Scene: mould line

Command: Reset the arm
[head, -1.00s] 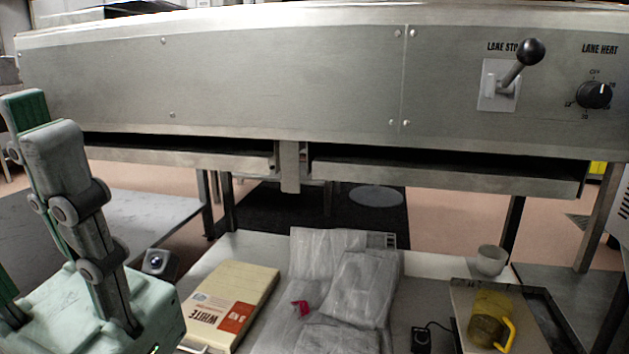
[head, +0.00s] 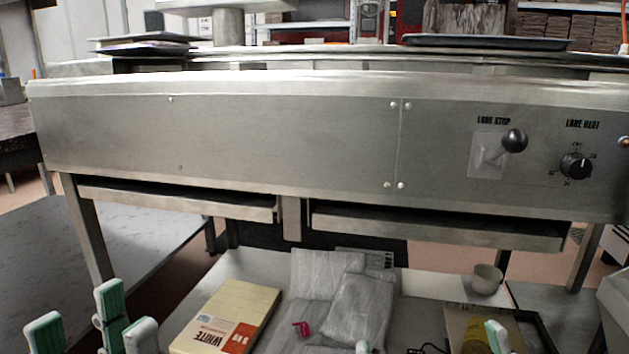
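My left gripper (head: 88,322) is at the bottom left of the head view. Its pale green and white fingertips stand apart with nothing between them. Of my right gripper (head: 430,343), only two pale fingertips show, wide apart at the bottom edge, one in front of the grey bags and one in front of the tray at the right. The rest of it is out of frame. Both grippers are below and apart from the steel panel (head: 280,140). A lever with a black ball knob (head: 515,140), labelled LANE STOP, sticks out of the panel at the right.
A black heat dial (head: 575,166) is right of the lever. Dark trays (head: 485,42) lie behind the panel.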

